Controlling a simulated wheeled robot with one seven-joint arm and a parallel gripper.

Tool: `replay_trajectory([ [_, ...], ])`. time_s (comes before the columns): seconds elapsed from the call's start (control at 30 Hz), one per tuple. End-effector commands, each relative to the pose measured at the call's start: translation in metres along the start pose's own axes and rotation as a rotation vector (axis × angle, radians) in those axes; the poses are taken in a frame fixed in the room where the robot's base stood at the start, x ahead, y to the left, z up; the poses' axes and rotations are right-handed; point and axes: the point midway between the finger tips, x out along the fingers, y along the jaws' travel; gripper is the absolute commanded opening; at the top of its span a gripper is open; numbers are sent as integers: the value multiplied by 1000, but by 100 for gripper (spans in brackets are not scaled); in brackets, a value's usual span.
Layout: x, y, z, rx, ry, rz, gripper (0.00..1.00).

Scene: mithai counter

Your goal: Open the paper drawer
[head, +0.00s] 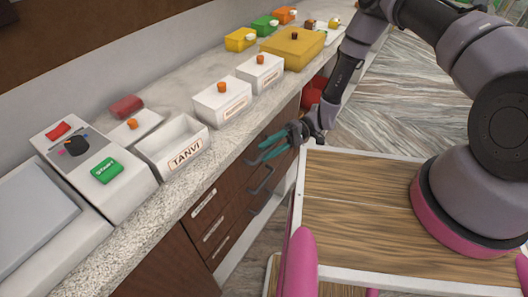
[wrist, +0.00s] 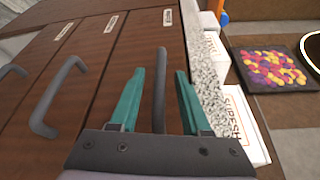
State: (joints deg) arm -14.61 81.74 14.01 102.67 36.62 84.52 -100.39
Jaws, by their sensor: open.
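A stack of brown wooden drawers (head: 228,205) sits under the counter, with dark bar handles and white labels; all look shut. I cannot read the labels well enough to tell which is the paper drawer. My gripper (head: 275,146) is open at the top drawer's front, just below the counter edge. In the wrist view its teal fingers (wrist: 158,100) stand on either side of the top drawer's handle (wrist: 160,88), with a gap to each side. The middle handle (wrist: 58,97) and the bottom handle (wrist: 10,70) are to the left there.
The stone counter edge (head: 170,205) runs close beside my gripper. On the counter are an open white box marked TANVI (head: 185,158), lidded white boxes (head: 222,106) and a yellow box (head: 293,50). My wood-topped base is at right. Floor (head: 400,95) shows beyond.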

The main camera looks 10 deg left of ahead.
Motion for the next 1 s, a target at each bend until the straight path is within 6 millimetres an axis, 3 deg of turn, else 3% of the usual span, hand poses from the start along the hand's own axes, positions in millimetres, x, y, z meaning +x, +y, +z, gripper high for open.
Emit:
replay_trajectory([
  [0.2, 17, 0, 0, 0, 0, 1, 47],
  [0.47, 19, 0, 0, 0, 0, 0, 47],
  [0.5, 18, 0, 0, 0, 0, 0, 40],
  [0.6, 18, 0, 0, 0, 0, 0, 1],
  [1.0, 18, 0, 0, 0, 1, 1, 0],
])
